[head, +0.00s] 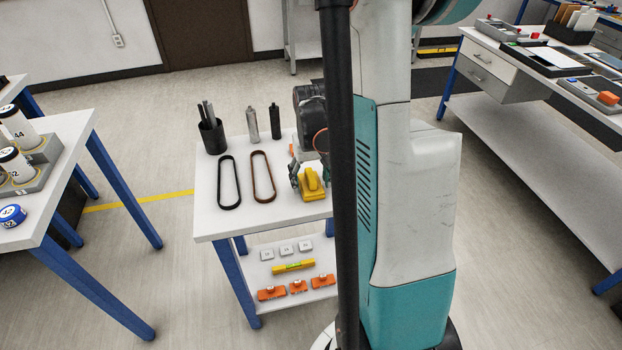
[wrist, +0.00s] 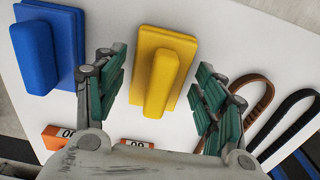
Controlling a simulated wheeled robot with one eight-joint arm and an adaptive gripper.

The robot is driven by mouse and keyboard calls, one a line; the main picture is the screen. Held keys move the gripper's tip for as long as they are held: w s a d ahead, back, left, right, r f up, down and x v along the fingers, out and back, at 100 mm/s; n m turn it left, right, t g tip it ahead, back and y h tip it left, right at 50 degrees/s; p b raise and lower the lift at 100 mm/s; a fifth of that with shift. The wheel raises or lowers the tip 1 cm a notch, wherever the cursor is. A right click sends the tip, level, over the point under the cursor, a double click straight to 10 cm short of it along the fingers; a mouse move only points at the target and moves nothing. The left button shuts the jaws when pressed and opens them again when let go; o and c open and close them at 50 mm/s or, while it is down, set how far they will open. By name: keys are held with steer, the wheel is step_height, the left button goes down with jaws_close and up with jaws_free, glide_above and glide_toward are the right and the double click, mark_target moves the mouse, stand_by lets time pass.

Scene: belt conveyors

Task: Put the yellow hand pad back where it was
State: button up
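The yellow hand pad (head: 312,187) lies on the white tabletop near its right side, partly hidden by my gripper and arm. In the wrist view the pad (wrist: 158,72) is a flat yellow plate with a raised grip, between my fingers. My gripper (wrist: 160,82) is open, with one green-padded finger on each side of the pad and visible gaps to both. In the head view my gripper (head: 309,172) is just at the pad. A blue hand pad (wrist: 45,45) lies left of it in the wrist view.
A black belt (head: 228,182) and a brown belt (head: 263,176) lie on the table (head: 220,228), left of the pad. A pen cup (head: 212,136) and two upright cylinders stand behind. Orange numbered tags (wrist: 60,136) are near the pads. A lower shelf (head: 290,256) holds several small items.

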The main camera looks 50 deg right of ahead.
mark_target(311, 176)
steer(key=shift+r, duration=0.1)
step_height(311, 176, up, 12)
steer(key=p, duration=0.4)
stand_by(0.3)
steer(key=shift+r, duration=0.1)
